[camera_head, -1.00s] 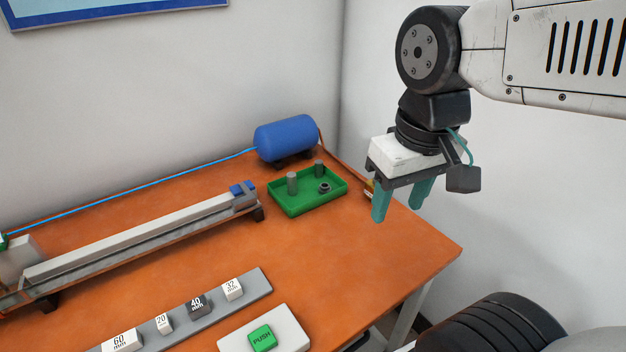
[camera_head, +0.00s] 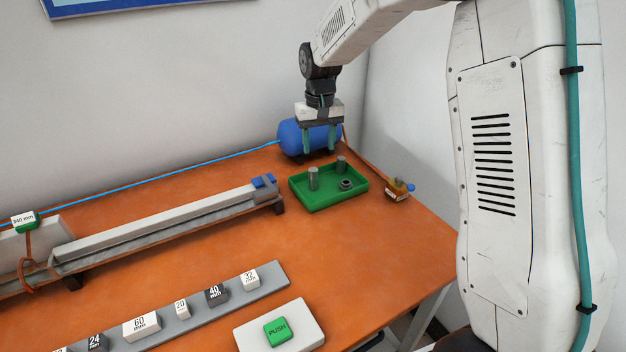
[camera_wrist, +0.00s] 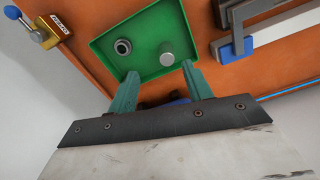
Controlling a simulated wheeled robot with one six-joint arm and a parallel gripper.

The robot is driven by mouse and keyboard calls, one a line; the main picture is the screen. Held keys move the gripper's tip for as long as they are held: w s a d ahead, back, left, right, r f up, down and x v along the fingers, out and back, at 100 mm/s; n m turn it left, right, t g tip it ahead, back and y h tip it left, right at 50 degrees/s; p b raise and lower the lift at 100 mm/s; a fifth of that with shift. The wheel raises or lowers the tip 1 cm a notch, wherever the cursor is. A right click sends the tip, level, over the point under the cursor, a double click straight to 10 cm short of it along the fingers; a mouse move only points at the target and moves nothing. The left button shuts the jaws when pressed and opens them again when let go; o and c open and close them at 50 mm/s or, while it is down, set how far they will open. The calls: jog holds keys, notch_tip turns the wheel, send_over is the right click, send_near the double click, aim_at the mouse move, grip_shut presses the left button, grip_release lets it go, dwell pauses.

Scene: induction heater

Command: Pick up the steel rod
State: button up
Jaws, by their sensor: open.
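A green tray (camera_head: 330,198) on the orange table holds two upright grey metal cylinders, one at the left (camera_head: 313,178) and one at the back right (camera_head: 341,163). I cannot tell which is the steel rod. A dark ring-shaped part (camera_head: 346,184) sits near them. My gripper (camera_head: 319,151) is open and empty, pointing down above the tray's back edge, apart from the cylinders. In the wrist view the fingers (camera_wrist: 159,70) spread at the tray's edge, with the left cylinder (camera_wrist: 167,58) just beyond the tips. The back-right cylinder does not show there, probably behind a finger.
A blue tank (camera_head: 296,138) stands directly behind the gripper. A long grey rail (camera_head: 160,222) lies to the left. A small yellow device (camera_head: 397,190) is right of the tray. Labelled blocks and a green PUSH button (camera_head: 277,330) are in front. Table between is clear.

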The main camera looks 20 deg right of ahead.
aim_at(313, 169)
jog(key=w+f, duration=0.1)
jog(key=f, duration=0.1)
jog(key=w+f, duration=0.1)
jog(key=shift+w+a+f, duration=0.15)
jog(key=shift+w+f, duration=0.2)
jog(key=shift+w, duration=0.05)
jog(key=f, duration=0.7)
jog(key=shift+s+a+f, duration=0.2)
jog(key=shift+s+a, duration=0.05)
grip_shut()
